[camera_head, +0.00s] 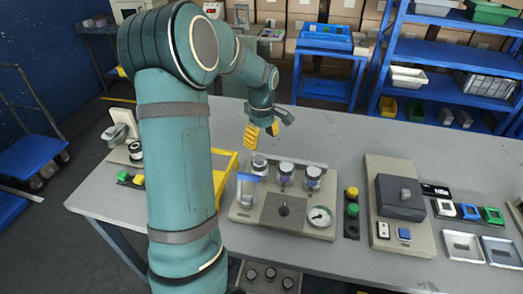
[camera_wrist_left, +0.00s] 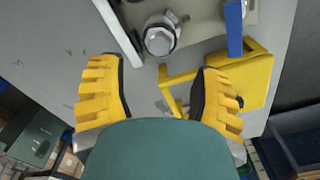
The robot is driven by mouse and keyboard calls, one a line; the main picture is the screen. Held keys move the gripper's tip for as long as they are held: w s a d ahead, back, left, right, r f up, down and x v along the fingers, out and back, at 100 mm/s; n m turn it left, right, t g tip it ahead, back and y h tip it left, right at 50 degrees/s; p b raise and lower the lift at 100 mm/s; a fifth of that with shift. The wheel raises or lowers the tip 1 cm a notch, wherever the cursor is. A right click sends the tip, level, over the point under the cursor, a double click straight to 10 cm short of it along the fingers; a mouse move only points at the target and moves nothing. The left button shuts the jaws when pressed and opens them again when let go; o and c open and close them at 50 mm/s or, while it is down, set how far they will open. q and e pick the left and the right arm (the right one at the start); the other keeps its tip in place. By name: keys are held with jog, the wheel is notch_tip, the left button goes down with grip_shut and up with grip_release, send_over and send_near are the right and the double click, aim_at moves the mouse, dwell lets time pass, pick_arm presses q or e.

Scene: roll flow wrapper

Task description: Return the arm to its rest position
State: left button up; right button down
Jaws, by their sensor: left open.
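My left arm comes in from the left and rises across the head view. Its gripper (camera_head: 261,133) has yellow ribbed fingers and hangs above the table behind the machine with the jars. In the left wrist view the gripper (camera_wrist_left: 156,80) is open, its two fingers wide apart with nothing between them. A yellow frame (camera_wrist_left: 245,82) lies below and beyond the fingers there, and it shows partly behind my arm in the head view (camera_head: 228,165). My right gripper is not in view.
The grey table (camera_head: 335,140) holds the jar machine with a gauge (camera_head: 320,216), a button box (camera_head: 352,212), and a grey box unit (camera_head: 400,200). Small trays (camera_head: 463,246) lie at the right. Blue shelves (camera_head: 450,55) stand behind. The table's back strip is clear.

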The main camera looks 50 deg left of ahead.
pick_arm(q)
notch_tip(320, 180, up, 4)
jog(key=shift+f, duration=0.25)
